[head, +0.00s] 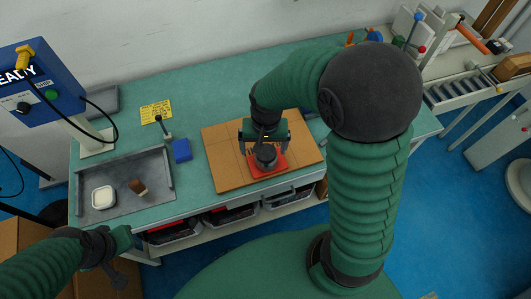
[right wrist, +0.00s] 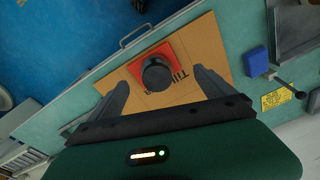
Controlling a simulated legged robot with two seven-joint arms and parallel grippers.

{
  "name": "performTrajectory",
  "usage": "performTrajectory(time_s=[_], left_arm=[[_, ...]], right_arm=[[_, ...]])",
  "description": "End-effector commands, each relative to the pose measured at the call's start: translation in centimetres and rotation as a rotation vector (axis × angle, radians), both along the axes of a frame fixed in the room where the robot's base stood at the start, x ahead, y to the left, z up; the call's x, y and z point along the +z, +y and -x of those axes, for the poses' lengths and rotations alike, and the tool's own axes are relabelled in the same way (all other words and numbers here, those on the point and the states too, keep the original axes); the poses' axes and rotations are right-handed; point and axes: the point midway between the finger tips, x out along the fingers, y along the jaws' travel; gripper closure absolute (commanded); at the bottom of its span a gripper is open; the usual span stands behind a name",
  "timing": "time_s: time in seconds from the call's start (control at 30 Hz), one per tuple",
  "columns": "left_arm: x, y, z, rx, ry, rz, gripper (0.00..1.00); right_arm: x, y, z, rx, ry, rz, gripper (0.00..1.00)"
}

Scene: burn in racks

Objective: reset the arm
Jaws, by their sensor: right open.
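My right gripper (head: 265,148) is open above a brown board (head: 224,164) on the green bench. It also shows in the right wrist view (right wrist: 162,90), with its two fingers spread apart and nothing between them. A dark round knob-like piece (right wrist: 157,74) on a red square base (right wrist: 143,56) sits on the board just beyond the fingertips. In the head view the dark piece (head: 265,158) and red base (head: 268,170) lie below the gripper. My left gripper (head: 112,268) hangs in front of the bench at lower left; its jaws are unclear.
A grey tray (head: 160,172) at the left holds a white dish (head: 103,197) and a brush-like item (head: 137,187). A blue block (head: 181,150), a yellow note (head: 156,112) and a blue control box (head: 38,85) stand nearby. Bins (head: 172,233) sit under the bench edge.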

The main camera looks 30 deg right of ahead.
Motion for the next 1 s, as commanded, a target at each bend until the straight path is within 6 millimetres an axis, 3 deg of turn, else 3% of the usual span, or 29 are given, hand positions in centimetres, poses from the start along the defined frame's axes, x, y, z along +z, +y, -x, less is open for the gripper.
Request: performTrajectory(time_s=[0.1, 0.2, 1.0], left_arm=[[0.0, 0.0, 0.0, 0.000, 0.000, 0.000, 1.00], [0.0, 0.0, 0.0, 0.001, 0.000, 0.000, 1.00], [0.0, 0.0, 0.0, 0.000, 0.000, 0.000, 1.00]], right_arm=[[1.1, 2.8, 4.1, 0.347, -0.092, 0.045, 0.07], [1.1, 3.7, 6.0, 0.508, -0.131, 0.074, 0.07], [1.0, 3.8, 6.1, 0.536, -0.134, 0.078, 0.07]])
